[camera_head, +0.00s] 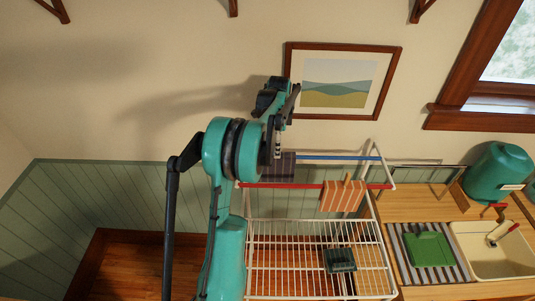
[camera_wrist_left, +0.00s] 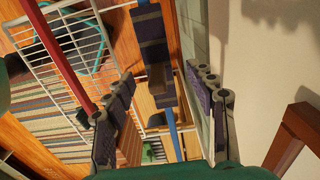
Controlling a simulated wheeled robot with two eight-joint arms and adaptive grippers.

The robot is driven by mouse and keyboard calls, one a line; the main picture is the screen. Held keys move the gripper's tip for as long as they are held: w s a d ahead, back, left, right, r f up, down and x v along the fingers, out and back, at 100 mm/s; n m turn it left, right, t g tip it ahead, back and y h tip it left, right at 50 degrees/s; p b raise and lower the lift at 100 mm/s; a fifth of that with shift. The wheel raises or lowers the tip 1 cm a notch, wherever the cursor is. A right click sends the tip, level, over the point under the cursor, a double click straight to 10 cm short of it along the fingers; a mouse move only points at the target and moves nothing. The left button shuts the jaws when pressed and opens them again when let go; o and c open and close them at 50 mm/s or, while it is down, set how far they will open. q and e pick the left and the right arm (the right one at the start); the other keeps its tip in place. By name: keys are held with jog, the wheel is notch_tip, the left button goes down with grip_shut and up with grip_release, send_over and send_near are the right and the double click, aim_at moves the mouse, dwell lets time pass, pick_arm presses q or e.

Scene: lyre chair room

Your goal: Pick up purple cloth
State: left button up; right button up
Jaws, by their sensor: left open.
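The purple cloth (camera_head: 280,167) hangs folded over the blue bar of a drying rack in the head view, partly hidden by my left arm. In the left wrist view the dark purple cloth (camera_wrist_left: 152,42) hangs on the blue bar, in line with the gap between my fingers. My left gripper (camera_head: 281,128) is above the cloth, close to the wall. In the left wrist view my left gripper (camera_wrist_left: 158,80) has its fingers spread wide, and no cloth is gripped. Whether a finger touches the cloth is unclear. My right gripper is not in view.
An orange striped cloth (camera_head: 342,197) hangs on the red bar. A dark green item (camera_head: 340,260) sits on the white rack (camera_head: 300,235). A framed picture (camera_head: 340,80) hangs on the wall behind. A counter with a sink (camera_head: 510,262) and teal tank (camera_head: 497,173) stands right.

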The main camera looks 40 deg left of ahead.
aim_at(277, 160)
pick_arm(q)
notch_tip(277, 160, down, 7)
jog(key=shift+f, duration=0.1)
jog(key=shift+d+f, duration=0.1)
jog(key=shift+f, duration=0.15)
jog(key=c, duration=1.2)
